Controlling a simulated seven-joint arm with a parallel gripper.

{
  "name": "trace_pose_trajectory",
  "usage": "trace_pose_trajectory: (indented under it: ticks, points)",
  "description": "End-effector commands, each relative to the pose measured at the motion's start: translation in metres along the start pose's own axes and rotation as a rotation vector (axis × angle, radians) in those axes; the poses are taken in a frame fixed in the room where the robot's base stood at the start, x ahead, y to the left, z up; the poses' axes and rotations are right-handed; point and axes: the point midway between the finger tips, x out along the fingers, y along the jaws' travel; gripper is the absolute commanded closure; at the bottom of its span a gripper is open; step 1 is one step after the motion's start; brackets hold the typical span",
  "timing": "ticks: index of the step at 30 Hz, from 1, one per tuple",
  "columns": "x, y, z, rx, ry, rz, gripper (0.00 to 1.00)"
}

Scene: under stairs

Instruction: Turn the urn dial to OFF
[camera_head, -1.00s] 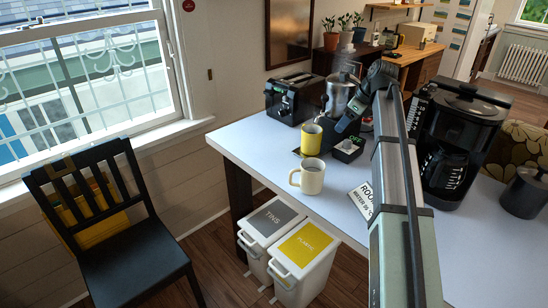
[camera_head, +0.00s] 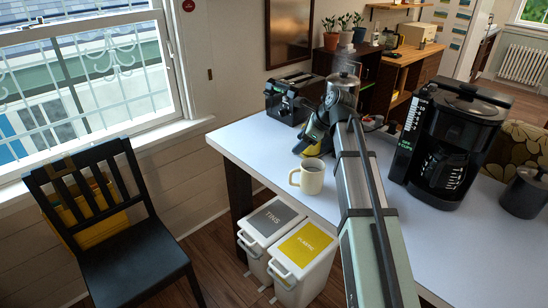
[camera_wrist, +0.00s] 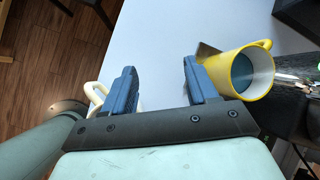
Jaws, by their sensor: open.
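The silver urn (camera_head: 347,76) stands on the white counter behind my arm in the head view; only its upper part shows clearly. Its dial and the OFF lettering seen earlier are hidden by my arm. My gripper (camera_head: 311,139) is beside the yellow mug (camera_head: 312,151), in front of the urn, pointing down towards the counter. In the wrist view my gripper (camera_wrist: 160,78) is open with nothing between its fingers. There the yellow mug (camera_wrist: 262,72) is just right of the right finger. I cannot tell whether they touch.
A cream mug (camera_head: 311,177) stands nearer the counter's front edge; it also shows left of the fingers in the wrist view (camera_wrist: 96,92). A black toaster (camera_head: 292,100) is behind left. A coffee maker (camera_head: 452,145) stands right. The counter (camera_head: 245,140) is clear at front left.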

Motion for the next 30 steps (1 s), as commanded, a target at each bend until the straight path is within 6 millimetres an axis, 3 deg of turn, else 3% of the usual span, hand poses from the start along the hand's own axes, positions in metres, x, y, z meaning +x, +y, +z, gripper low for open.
trace_pose_trajectory:
  ticks: [15,22,30]
  points:
    - [0.037,0.06,0.04,-0.152,-0.075,-0.009,0.42]
    - [0.045,0.075,0.051,-0.19,-0.096,-0.013,0.42]
    - [0.047,0.078,0.053,-0.201,-0.102,-0.015,0.42]
